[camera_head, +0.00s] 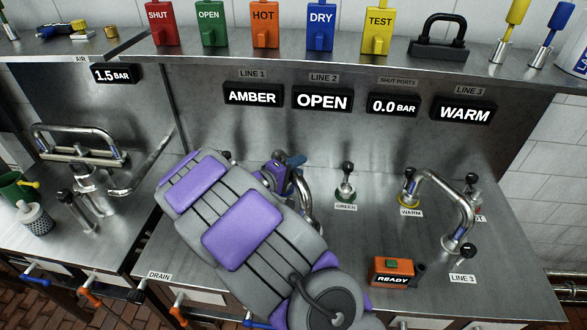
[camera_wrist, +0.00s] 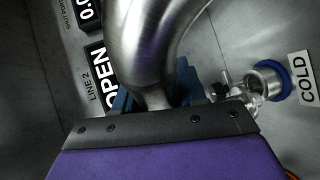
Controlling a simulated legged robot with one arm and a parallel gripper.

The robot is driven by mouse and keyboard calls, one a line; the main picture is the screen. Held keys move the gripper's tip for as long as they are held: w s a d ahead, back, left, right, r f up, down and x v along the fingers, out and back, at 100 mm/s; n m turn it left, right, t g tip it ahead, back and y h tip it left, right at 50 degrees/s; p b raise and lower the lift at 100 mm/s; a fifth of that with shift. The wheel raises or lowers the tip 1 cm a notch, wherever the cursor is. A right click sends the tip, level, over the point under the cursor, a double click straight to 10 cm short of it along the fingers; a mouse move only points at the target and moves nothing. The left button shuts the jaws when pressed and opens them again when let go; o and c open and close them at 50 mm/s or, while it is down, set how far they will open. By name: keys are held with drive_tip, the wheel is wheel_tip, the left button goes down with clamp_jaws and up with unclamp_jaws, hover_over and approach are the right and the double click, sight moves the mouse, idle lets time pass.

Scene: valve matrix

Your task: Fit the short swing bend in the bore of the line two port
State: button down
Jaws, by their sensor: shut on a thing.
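My gripper (camera_head: 280,172) is shut on a curved polished steel bend over the middle counter. The bend (camera_head: 305,200) shows beside the gripper in the head view. It fills the upper middle of the wrist view (camera_wrist: 150,45), rising out of the jaws (camera_wrist: 155,103). Dark blue parts flank it there. The LINE 2 label (camera_head: 323,78) is on the back wall above an OPEN display (camera_head: 322,100). The line two port cannot be made out; my arm covers much of the counter below. I cannot tell whether the bend's lower end touches a port.
A port with a blue ring (camera_wrist: 268,80) stands by the COLD label (camera_wrist: 301,78). A GREEN port (camera_head: 345,185) stands right of my gripper. Another bend (camera_head: 448,195) arches between WARM and LINE 3. An orange READY box (camera_head: 392,271) sits at the front. Counter between is clear.

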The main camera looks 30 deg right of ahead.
drive_tip(key=shift+d+f+b, duration=0.15)
drive_tip(key=shift+d+b, duration=0.2)
drive_tip(key=shift+d, duration=0.25)
drive_tip(key=shift+d+f+b, duration=0.15)
drive_tip(key=shift+d+b, duration=0.2)
drive_tip(key=shift+d, duration=0.25)
drive_tip(key=shift+a+f, duration=0.1)
drive_tip(key=shift+a+f+b, duration=0.15)
drive_tip(key=shift+a+b, duration=0.15)
drive_tip(key=shift+d, duration=0.15)
drive_tip(key=shift+d+r, duration=0.1)
drive_tip(key=shift+r, duration=0.2)
